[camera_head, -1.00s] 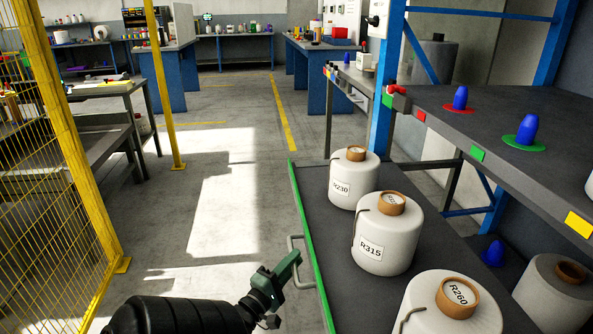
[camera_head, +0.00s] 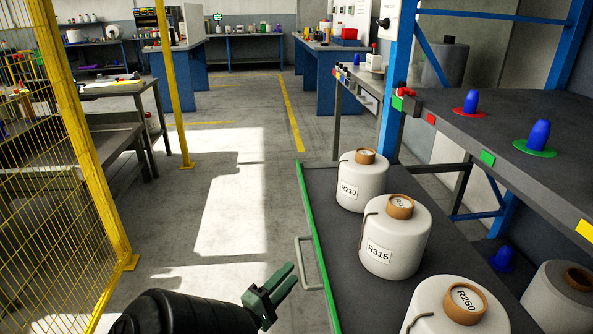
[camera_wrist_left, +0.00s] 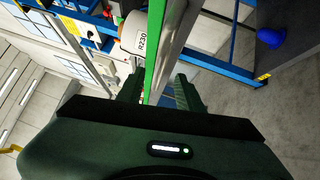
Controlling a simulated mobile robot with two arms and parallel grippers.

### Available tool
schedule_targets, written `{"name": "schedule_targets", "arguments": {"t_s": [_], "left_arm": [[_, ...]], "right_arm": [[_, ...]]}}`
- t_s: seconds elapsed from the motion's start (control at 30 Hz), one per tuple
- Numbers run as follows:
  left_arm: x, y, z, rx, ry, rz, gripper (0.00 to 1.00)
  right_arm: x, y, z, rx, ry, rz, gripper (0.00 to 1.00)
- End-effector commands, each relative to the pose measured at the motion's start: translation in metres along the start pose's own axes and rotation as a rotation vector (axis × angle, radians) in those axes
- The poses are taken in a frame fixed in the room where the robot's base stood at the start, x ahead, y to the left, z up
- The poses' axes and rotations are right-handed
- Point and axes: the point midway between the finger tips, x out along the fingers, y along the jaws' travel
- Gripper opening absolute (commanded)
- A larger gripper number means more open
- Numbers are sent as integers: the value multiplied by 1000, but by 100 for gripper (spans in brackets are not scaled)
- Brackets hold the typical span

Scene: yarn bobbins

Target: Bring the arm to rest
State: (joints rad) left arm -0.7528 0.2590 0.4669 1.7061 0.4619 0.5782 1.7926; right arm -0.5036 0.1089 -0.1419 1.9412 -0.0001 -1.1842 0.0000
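My left gripper (camera_head: 293,273) is at the bottom middle of the head view, its two green fingers spread with nothing between them. My right gripper is not in view.
White bobbins R230 (camera_head: 362,182), R315 (camera_head: 393,240) and R260 (camera_head: 452,308) stand on the drawer. A shelf (camera_head: 480,122) with blue cones is to the right. A yellow mesh fence (camera_head: 70,170) stands left. The floor (camera_head: 230,220) between is clear.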

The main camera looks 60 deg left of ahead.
Motion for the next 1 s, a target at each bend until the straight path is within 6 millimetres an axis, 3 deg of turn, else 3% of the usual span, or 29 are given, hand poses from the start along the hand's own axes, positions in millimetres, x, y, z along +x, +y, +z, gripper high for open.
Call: {"name": "schedule_targets", "arguments": {"t_s": [0.23,1.0], "left_arm": [[-22,0,1,0,-1,-1,36],[-23,0,0,0,-1,0,36]], "right_arm": [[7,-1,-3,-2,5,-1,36],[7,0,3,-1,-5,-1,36]]}}
